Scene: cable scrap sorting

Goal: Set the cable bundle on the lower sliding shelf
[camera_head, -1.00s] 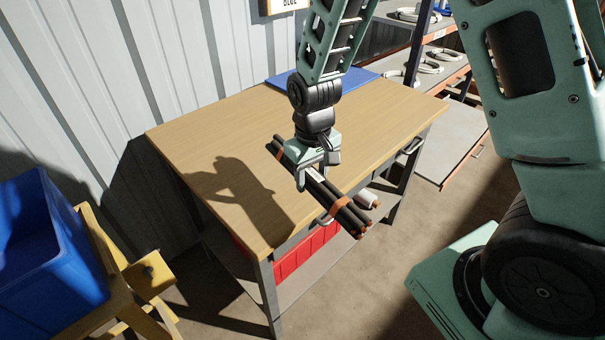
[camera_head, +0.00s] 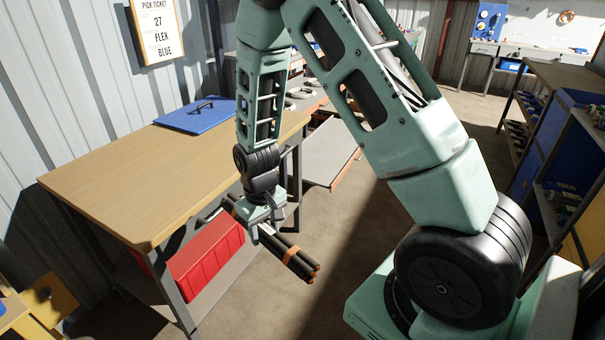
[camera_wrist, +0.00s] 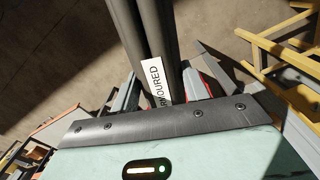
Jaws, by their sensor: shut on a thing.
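The cable bundle (camera_head: 297,262) is several dark cables with copper-coloured ends and an orange band. My gripper (camera_head: 262,224) is shut on it and holds it in the air beside the workbench's front right corner. In the wrist view the bundle (camera_wrist: 152,35) runs up from the jaws, with a white label partly reading "ARMOURED" (camera_wrist: 155,82). A low grey shelf board (camera_head: 326,152) with an orange edge stands pulled out from the rack behind the bench; it looks like the lower sliding shelf. It appears empty, and my arm hides part of the rack.
Grey cable coils (camera_head: 300,93) lie on the rack's higher level. Open floor (camera_head: 345,225) lies right of the bench; shelving (camera_head: 560,130) stands at far right.

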